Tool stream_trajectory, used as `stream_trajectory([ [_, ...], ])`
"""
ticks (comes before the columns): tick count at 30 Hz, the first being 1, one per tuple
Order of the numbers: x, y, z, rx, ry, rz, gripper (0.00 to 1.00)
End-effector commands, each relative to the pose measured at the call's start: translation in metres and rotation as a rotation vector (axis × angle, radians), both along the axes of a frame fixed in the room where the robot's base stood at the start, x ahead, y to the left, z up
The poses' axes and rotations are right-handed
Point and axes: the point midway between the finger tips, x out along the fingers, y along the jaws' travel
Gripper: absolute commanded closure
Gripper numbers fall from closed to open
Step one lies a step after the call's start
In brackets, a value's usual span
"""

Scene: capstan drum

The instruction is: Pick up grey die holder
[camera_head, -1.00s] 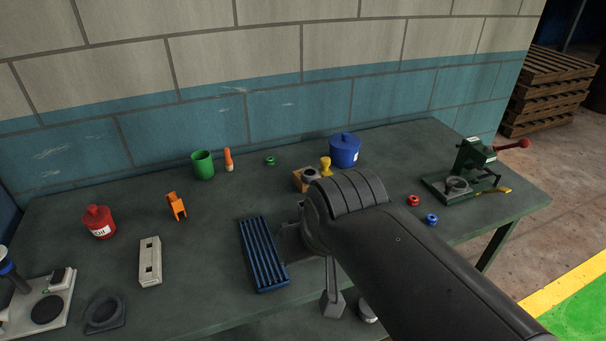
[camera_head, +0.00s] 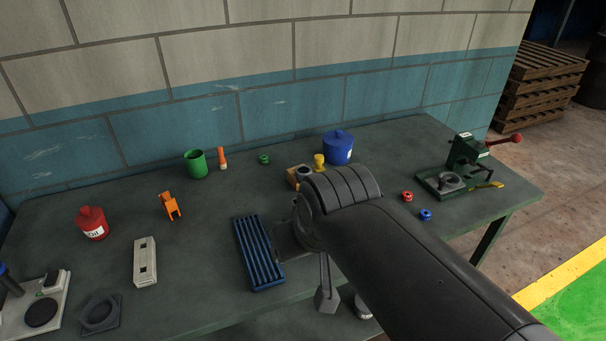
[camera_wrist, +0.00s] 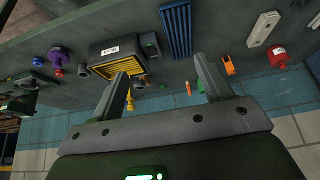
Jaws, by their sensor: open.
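A dark grey plate with a round ring opening (camera_head: 100,314) lies near the front left edge of the bench in the head view. A longer light grey block with two square holes (camera_head: 145,262) lies to its right and also shows in the wrist view (camera_wrist: 263,29). I cannot tell for sure which is the grey die holder. My gripper (camera_wrist: 165,72) is open in the wrist view, with nothing between its fingers. It is well to the right of both grey things in the head view, where my arm mostly hides it.
A blue slotted tray (camera_head: 259,252) lies between the grey things and my arm. A red oil can (camera_head: 92,223), orange piece (camera_head: 169,206) and green cup (camera_head: 195,164) stand farther back. A black box with a yellow grille (camera_wrist: 122,54) shows in the wrist view.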

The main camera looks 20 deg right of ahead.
Motion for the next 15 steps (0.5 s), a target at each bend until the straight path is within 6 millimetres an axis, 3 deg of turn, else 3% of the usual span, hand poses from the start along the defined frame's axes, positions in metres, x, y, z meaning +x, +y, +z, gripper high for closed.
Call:
stream_trajectory([
  [5, 0.020, -0.003, 0.013, -0.012, 0.027, 0.010, 0.28],
  [15, 0.114, -0.024, 0.050, -0.055, 0.136, 0.067, 0.28],
])
